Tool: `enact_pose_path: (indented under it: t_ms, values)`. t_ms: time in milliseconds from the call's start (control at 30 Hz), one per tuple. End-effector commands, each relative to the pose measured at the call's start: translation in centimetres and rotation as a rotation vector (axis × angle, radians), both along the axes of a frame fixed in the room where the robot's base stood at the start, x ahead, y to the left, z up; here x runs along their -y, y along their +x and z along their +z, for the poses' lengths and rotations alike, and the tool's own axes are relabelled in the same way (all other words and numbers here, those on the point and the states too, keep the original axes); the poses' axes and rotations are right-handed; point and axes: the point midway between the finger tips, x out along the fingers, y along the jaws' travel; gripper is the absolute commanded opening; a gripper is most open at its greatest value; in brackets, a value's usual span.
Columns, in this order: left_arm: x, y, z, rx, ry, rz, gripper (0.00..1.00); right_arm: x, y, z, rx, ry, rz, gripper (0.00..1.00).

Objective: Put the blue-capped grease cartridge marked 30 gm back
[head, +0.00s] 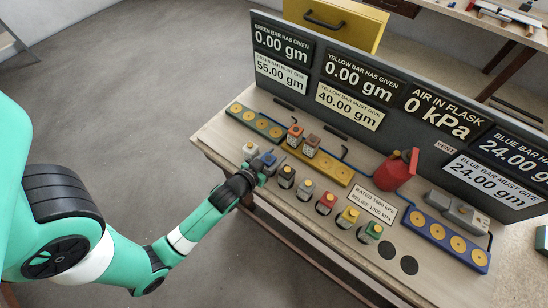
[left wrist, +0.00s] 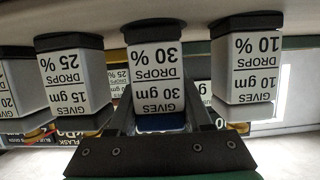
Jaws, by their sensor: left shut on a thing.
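The blue-capped grease cartridge (head: 268,158) stands near the left end of the front row on the bench. In the left wrist view, which looks upside down, its label (left wrist: 155,78) reads 30 gm, 30 %, with the blue cap (left wrist: 160,123) between the fingers. My left gripper (head: 258,167) is shut on it from the front. Its black base appears level with its neighbours' bases; whether it touches the bench I cannot tell. Neighbours are a 15 gm cartridge (left wrist: 77,80) and a 10 gm one (left wrist: 247,75), one on each side. My right gripper is not in view.
Several cartridges with caps such as yellow (head: 348,215) and green (head: 372,231) continue the row; two dark round spots (head: 384,249) follow. The yellow bar (head: 335,171) bears two cartridges. The green bar (head: 256,121) and blue bar (head: 446,242) are empty. A red flask (head: 398,172) stands behind.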

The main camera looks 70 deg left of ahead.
Motion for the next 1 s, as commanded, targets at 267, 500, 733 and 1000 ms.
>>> enact_pose_path:
  t_ms: [267, 500, 733, 1000]
  values:
    - [0.0, 0.0, -0.3, 0.000, 0.000, 0.000, 0.73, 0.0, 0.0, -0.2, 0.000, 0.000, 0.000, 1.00]
    - [0.0, 0.0, -0.3, 0.000, 0.000, 0.000, 0.80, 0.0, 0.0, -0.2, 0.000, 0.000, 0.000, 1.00]
    - [0.6, -0.9, 0.4, -0.002, 0.000, 0.000, 0.80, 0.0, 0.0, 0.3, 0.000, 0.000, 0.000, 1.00]
    - [3.8, -5.9, 2.4, -0.005, 0.000, -0.003, 0.80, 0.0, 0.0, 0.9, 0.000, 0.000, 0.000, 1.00]
